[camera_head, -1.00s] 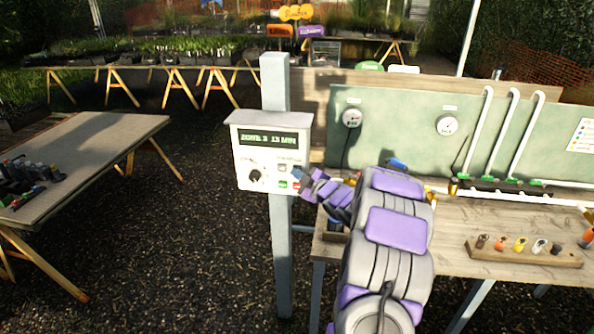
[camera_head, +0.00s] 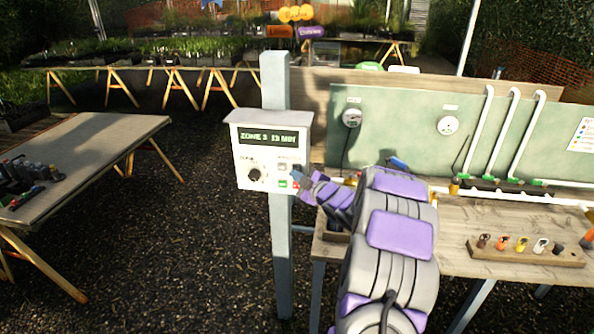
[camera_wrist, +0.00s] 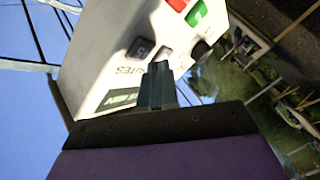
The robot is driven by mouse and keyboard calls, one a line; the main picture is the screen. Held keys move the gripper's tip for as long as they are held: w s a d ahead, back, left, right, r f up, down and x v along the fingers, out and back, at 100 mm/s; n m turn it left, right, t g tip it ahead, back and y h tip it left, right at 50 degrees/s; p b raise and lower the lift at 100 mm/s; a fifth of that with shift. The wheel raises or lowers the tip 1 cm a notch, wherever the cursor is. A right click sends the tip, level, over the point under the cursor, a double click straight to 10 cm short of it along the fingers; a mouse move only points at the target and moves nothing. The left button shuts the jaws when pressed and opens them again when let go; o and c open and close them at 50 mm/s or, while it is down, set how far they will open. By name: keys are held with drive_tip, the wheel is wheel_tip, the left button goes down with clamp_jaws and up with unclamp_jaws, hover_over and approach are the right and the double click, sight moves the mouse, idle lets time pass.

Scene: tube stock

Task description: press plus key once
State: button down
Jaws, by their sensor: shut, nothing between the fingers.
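The control box (camera_head: 262,150) hangs on a grey post, its lit display (camera_head: 268,138) reading about "ZONE 3 13 MIN". One grey key (camera_head: 282,167) shows below the display. The area to its right is hidden by my gripper (camera_head: 297,177), which is at the panel's right side. In the wrist view two keys sit side by side, a dark key (camera_wrist: 140,47) and a paler key (camera_wrist: 164,46); their signs are not legible, so I cannot tell which is plus. My closed fingertips (camera_wrist: 158,68) overlap the keys' near edge in that view; contact cannot be told.
A black knob (camera_head: 256,175) and a green button (camera_head: 282,184) are on the same panel; a red button (camera_wrist: 178,4) shows in the wrist view. A wooden bench (camera_head: 460,225) stands right, with a small rack (camera_head: 525,252). Open gravel lies left of the post.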

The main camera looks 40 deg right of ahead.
drive_tip(key=shift+s, duration=0.1)
drive_tip(key=shift+s+a+b, duration=0.75)
drive_tip(key=shift+s+a, duration=0.05)
drive_tip(key=shift+a, duration=0.2)
drive_tip(key=shift+s+a+b, duration=0.75)
drive_tip(key=shift+a, duration=0.2)
